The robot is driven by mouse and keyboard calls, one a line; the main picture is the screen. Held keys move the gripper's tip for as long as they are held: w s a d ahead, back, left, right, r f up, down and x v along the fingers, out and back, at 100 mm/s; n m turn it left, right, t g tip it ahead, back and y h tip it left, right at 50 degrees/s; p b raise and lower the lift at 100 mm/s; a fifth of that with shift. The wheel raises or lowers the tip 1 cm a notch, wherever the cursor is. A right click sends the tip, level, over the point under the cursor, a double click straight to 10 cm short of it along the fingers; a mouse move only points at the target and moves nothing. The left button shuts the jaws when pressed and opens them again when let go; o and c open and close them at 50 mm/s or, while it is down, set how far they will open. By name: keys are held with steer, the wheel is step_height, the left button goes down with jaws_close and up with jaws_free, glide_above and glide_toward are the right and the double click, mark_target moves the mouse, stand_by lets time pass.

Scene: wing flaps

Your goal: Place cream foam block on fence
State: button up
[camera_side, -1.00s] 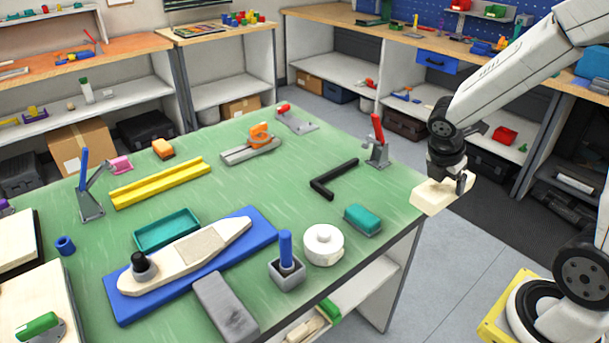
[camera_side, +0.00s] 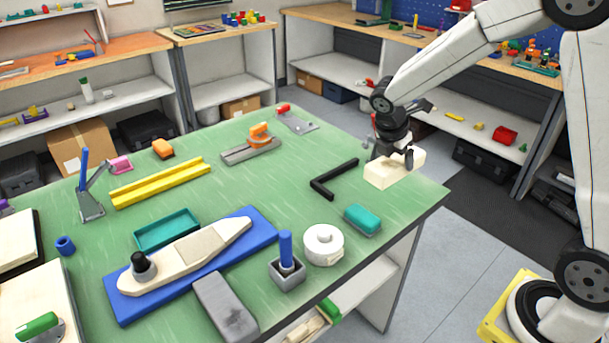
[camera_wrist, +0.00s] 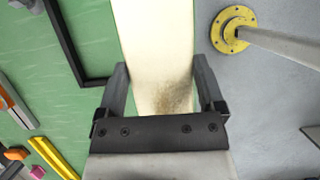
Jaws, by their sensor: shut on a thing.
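The cream foam block (camera_side: 400,167) is in my gripper (camera_side: 392,154), over the right end of the green table. In the wrist view the block (camera_wrist: 152,45) runs up between the two fingers of my gripper (camera_wrist: 162,80), which are shut on its sides. The block has a brownish smudge near the palm. A black L-shaped bar, which looks like the fence (camera_side: 321,187), lies on the table just left of the block. It also shows in the wrist view (camera_wrist: 66,45), apart from the block. The block's exact height is hard to tell.
A teal block (camera_side: 362,219) and a white round pot (camera_side: 323,245) stand nearer the front edge. A yellow rail (camera_side: 160,183) and an orange-topped fixture (camera_side: 250,149) lie farther left. Green table around the L-bar is clear.

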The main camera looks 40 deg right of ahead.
steer(key=shift+w+a, duration=0.25)
steer(key=shift+w, duration=0.45)
steer(key=shift+w+a, duration=0.2)
steer(key=shift+w, duration=0.5)
steer(key=shift+f, duration=0.1)
steer(key=w+d+f, duration=0.1)
steer(key=w+f, duration=0.1)
steer(key=w, duration=0.2)
steer(key=w+f, duration=0.3)
steer(key=w, duration=0.1)
steer(key=w+d+f, duration=0.1)
steer(key=w+f, duration=0.2)
steer(key=w, duration=0.1)
steer(key=shift+w+d+f, duration=0.2)
steer(key=shift+d, duration=0.1)
steer(key=shift+w+d+f, duration=0.1)
steer(key=shift+w+f, duration=0.3)
steer(key=shift+f, duration=0.05)
steer(key=shift+w+f, duration=0.1)
steer(key=shift+w+f, duration=0.1)
steer(key=shift+f, duration=1.6)
